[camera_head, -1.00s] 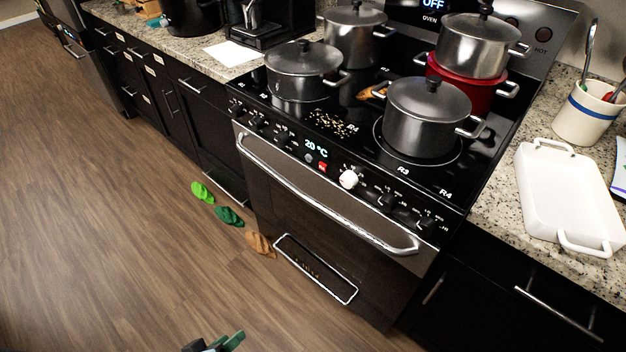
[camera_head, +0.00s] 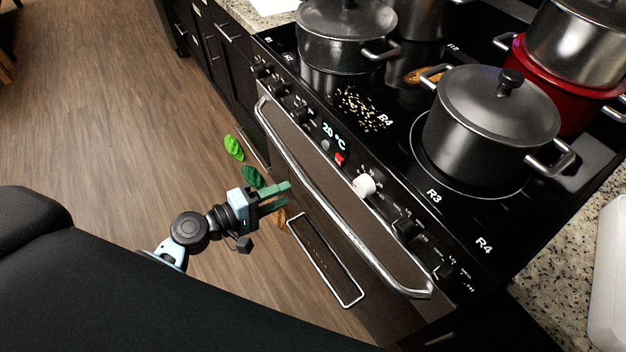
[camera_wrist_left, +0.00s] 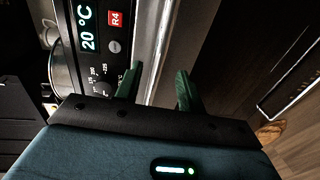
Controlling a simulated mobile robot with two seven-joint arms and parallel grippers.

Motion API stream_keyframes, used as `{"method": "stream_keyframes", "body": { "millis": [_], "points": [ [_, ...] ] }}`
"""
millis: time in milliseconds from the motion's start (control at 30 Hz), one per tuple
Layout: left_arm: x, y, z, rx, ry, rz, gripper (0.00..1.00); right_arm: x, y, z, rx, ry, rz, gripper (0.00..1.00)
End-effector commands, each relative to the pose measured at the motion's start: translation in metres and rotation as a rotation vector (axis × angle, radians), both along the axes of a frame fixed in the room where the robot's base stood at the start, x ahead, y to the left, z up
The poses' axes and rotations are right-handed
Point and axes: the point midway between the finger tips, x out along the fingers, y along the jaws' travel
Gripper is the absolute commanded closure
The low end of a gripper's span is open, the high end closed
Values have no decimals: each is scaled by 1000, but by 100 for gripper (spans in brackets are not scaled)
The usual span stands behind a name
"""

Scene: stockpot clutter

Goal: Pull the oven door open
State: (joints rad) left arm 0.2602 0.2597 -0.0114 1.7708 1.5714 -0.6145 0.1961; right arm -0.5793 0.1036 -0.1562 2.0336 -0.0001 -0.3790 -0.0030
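The oven door (camera_head: 335,210) is shut under the stove's control panel. Its long silver handle (camera_head: 330,195) runs along the door's top edge. My left gripper (camera_head: 288,194) is in front of the door, close to the handle, with its green fingers pointing at it. In the left wrist view the fingers (camera_wrist_left: 158,88) are open, one on either side of the silver handle bar (camera_wrist_left: 157,50) in the picture. I cannot tell whether the bar lies between the fingertips or just beyond them. My right gripper is not in view.
Pots stand on the cooktop, including a large dark pot (camera_head: 490,125) at the right front. Green leaf-like items (camera_head: 233,147) lie on the floor beside the stove. The wooden floor (camera_head: 110,120) at left is clear.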

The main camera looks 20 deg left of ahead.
Motion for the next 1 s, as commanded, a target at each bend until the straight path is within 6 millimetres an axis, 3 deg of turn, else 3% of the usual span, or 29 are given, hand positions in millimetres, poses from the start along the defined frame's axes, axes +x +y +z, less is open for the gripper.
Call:
{"method": "stream_keyframes", "body": {
  "millis": [167, 600, 1000],
  "points": [
    [9, -7, -1, -1, -2, 0, 61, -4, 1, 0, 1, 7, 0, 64],
    [55, -43, -10, 0, -1, 1, 61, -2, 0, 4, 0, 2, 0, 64],
    [60, -48, -12, 2, 0, 0, 61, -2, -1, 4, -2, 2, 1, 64]
  ]
}}
